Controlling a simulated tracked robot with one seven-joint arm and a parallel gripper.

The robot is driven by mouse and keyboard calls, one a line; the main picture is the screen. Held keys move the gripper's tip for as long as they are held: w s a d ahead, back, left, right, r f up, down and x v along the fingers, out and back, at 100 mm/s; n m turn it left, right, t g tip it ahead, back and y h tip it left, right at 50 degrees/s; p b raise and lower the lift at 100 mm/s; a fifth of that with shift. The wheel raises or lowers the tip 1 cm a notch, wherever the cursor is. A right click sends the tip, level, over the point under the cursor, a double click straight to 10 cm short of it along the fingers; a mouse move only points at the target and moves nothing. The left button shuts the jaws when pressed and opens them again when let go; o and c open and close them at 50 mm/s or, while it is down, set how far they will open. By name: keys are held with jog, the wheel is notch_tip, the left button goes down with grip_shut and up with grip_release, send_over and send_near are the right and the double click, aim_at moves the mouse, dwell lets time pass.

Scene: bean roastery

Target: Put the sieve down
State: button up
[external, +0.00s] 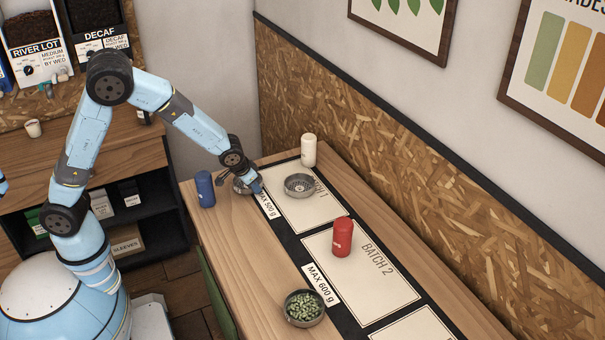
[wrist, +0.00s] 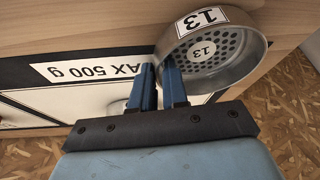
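A round metal sieve (wrist: 228,72) with a perforated bottom and the number 13 on its labels shows in the wrist view. My gripper (wrist: 158,72) is closed on its wall, with one blue finger on each side of the rim. In the external view the sieve (external: 240,187) is partly hidden by my gripper (external: 257,188), near the far left end of the wooden table (external: 232,230). I cannot tell whether the sieve touches the table.
Another perforated metal bowl (external: 299,186) sits on the Batch 1 card. A white canister (external: 309,150), a blue canister (external: 205,189) and a red canister (external: 342,237) stand nearby. A bowl of green beans (external: 303,308) is at the front. The table's left strip is mostly clear.

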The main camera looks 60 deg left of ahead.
jog(key=o, duration=0.3)
jog(key=shift+o, duration=0.2)
jog(key=s+a+r+h, duration=0.1)
jog(key=s+r, duration=0.5)
jog(key=r, duration=0.4)
jog(key=s+a+r, duration=0.1)
jog(key=s+r, duration=0.6)
jog(key=r, duration=0.2)
jog(key=s+a+r+m, duration=0.1)
jog(key=s+r, duration=0.3)
jog(key=s, duration=0.9)
jog(key=s+a+r+m+t, duration=0.1)
jog(key=s+r, duration=0.3)
jog(key=s, duration=0.9)
jog(key=shift+a+r, duration=0.3)
jog(key=shift+a, duration=0.25)
